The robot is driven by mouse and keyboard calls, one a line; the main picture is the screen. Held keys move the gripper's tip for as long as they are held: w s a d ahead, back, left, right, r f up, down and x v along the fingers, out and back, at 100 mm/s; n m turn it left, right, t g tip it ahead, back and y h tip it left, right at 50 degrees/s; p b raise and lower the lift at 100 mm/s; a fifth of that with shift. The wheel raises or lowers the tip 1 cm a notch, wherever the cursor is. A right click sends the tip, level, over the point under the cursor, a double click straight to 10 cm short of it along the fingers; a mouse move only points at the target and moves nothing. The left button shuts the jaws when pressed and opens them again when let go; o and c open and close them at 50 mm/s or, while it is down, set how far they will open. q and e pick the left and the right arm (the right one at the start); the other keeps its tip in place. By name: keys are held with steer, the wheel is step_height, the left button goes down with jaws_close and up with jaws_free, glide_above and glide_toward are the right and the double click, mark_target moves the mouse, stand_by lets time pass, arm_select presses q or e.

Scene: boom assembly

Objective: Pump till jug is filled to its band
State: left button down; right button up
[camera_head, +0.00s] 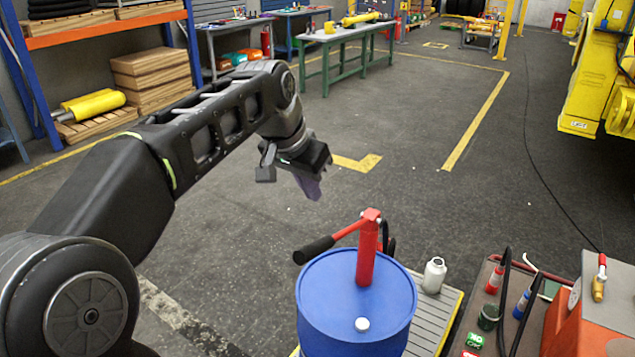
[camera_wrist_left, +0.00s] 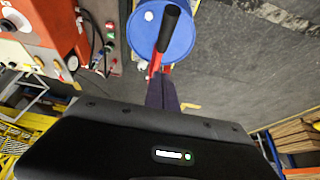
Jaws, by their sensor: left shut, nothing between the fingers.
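A blue drum (camera_head: 330,310) stands at the bottom centre with a red hand pump (camera_head: 367,255) upright on its lid. The pump's red lever, tilted down to the left, ends in a black grip (camera_head: 314,250). A dark hose (camera_head: 391,240) shows behind the pump. A small white jug (camera_head: 434,275) stands right of the drum; its band and fill level cannot be made out. My left gripper (camera_head: 312,188) is shut and empty, beyond and above the lever, apart from it. The left wrist view shows its purple fingers (camera_wrist_left: 161,92), the drum (camera_wrist_left: 183,38) and the black grip (camera_wrist_left: 168,28).
The jug stands on a grey ribbed platform (camera_head: 425,318) with a yellow edge. At right, a cart holds bottles, hoses and an orange-red box (camera_head: 570,318). Yellow machinery (camera_head: 590,75) stands far right. Open floor (camera_head: 400,125) lies behind the drum.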

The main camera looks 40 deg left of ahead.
arm_select(q)
step_height(320, 180, down, 7)
steer(key=b, duration=0.6)
steer(key=shift+f, duration=0.15)
step_height(320, 180, down, 12)
steer(key=b, duration=1)
step_height(320, 180, up, 12)
steer(key=p, duration=1)
steer(key=shift+r+p, duration=0.25)
steer(key=shift+p, duration=0.05)
steer(key=shift+f, duration=0.1)
